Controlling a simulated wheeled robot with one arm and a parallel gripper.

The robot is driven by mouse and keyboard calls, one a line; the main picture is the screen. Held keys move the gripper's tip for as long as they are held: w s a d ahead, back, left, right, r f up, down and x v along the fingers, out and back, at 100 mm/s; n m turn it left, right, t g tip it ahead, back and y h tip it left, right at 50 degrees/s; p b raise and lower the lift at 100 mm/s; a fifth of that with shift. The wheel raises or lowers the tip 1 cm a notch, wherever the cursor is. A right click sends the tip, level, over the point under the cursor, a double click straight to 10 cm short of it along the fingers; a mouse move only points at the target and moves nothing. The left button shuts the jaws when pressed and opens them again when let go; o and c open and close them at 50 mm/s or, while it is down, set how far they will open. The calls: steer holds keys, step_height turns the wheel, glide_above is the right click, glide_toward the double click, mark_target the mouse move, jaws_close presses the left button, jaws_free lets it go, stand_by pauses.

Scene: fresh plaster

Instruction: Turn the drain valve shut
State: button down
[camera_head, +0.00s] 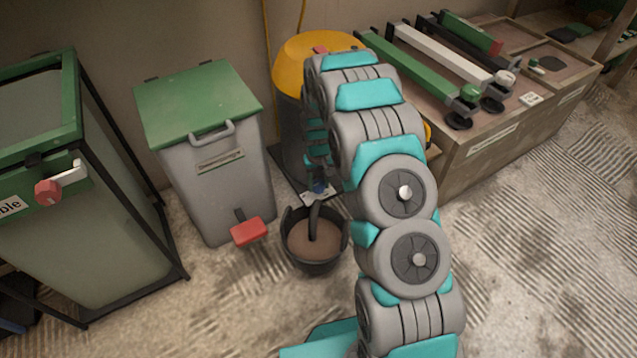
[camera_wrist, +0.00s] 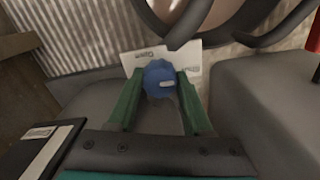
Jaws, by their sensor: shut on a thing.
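The drain valve's blue knob (camera_wrist: 160,80) is between the two green fingers of my gripper (camera_wrist: 161,76) in the wrist view. The fingers are shut on it. A pale mark on the knob's face lies roughly crosswise. A white label plate (camera_wrist: 132,60) behind the knob carries words; one seems to read "Open", the other is partly covered and hard to read. In the head view the blue knob (camera_head: 319,187) shows low at the front of the yellow-topped drum (camera_head: 300,52), above the bucket. My arm hides much of the drum and gripper there.
A black bucket (camera_head: 288,255) with brown liquid and a dark hose or spout stands below the valve. A grey bin (camera_head: 205,180) with green lid and red pedal (camera_head: 249,231) is at left. A wooden bench (camera_head: 480,160) with clamps stands at right. Floor at lower right is clear.

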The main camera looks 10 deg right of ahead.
mark_target(318, 184)
steer(key=shift+c, duration=1.5)
jaws_free()
steer(key=shift+r, duration=0.15)
step_height(318, 184, up, 8)
steer(key=shift+f, duration=0.25)
